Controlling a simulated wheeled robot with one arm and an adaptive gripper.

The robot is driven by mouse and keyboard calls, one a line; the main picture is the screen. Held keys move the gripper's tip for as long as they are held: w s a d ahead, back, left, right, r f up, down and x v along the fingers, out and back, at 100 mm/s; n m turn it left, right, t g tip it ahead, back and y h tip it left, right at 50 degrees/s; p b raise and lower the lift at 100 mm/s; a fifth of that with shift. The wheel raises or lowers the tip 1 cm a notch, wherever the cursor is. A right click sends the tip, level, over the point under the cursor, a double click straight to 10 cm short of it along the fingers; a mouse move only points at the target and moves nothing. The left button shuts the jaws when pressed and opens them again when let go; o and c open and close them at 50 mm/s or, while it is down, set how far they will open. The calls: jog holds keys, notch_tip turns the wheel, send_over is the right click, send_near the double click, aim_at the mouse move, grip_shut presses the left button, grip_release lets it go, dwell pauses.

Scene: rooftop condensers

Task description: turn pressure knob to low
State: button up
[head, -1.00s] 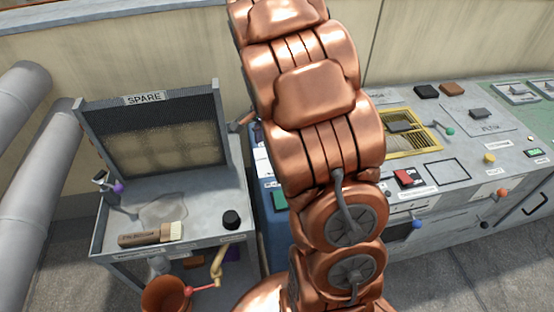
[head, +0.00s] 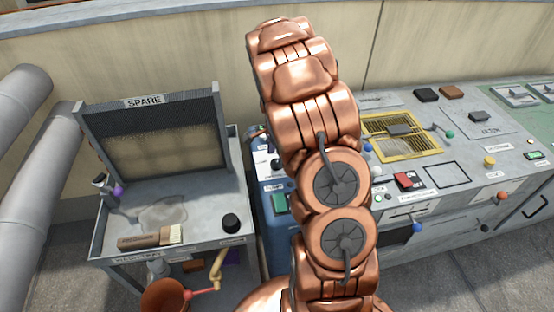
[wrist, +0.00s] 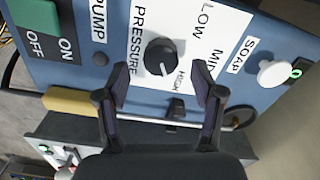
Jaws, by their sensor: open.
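In the wrist view the black pressure knob (wrist: 160,57) sits on a white label plate (wrist: 185,38) marked PRESSURE, LOW, MID and HIGH. Its pale pointer line faces down in the picture, near HIGH. My gripper (wrist: 163,88) is open and empty, its two dark fingers spread below and to either side of the knob, with no visible contact. The blue machine (wrist: 75,80) carries this panel. In the head view the blue machine (head: 268,222) is partly hidden behind my copper arm, and my gripper is hidden there.
A green ON/OFF switch (wrist: 45,32) and a white SOAP knob (wrist: 273,73) flank the pressure knob. A yellow bar (wrist: 72,104) runs below the panel. In the head view, a SPARE cart (head: 215,200) stands left and a grey control bench (head: 440,205) right.

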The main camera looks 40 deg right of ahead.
aim_at(276, 164)
jog(key=shift+f, duration=1.4)
jog(key=shift+d, duration=0.1)
jog(key=c, duration=1.1)
jog(key=shift+c, duration=0.2)
